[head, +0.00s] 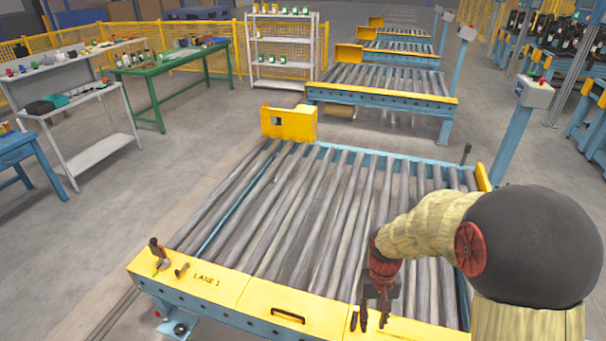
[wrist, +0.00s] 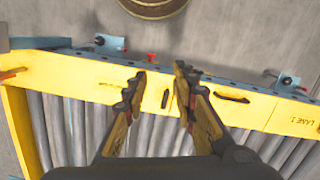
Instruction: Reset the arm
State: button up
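My arm (head: 425,228) reaches in from the right in the head view, over the near right part of the roller conveyor. My gripper (head: 373,318) points down above the conveyor's yellow front edge (head: 220,285). In the wrist view my gripper (wrist: 157,85) has its two fingers apart, with nothing between them. Below the gap lies the yellow edge, with a small dark slot or handle on it. I cannot tell the exact height of the fingertips above the edge.
The conveyor rollers (head: 290,210) are bare. A hammer-like tool (head: 158,252) and a small piece (head: 182,269) are on the left front edge. A black handle (head: 288,316) sits on the edge. A blue post with a control box (head: 534,92) stands right. A round brown object (wrist: 152,6) shows on the floor.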

jog(key=s+r+t, duration=0.3)
jog(key=s+r, duration=0.4)
jog(key=r, duration=0.6)
jog(key=s+r+t, duration=0.4)
jog(key=s+r, duration=0.4)
jog(key=r, duration=0.5)
jog(key=shift+s+r+n, duration=0.3)
jog(key=shift+n, duration=0.1)
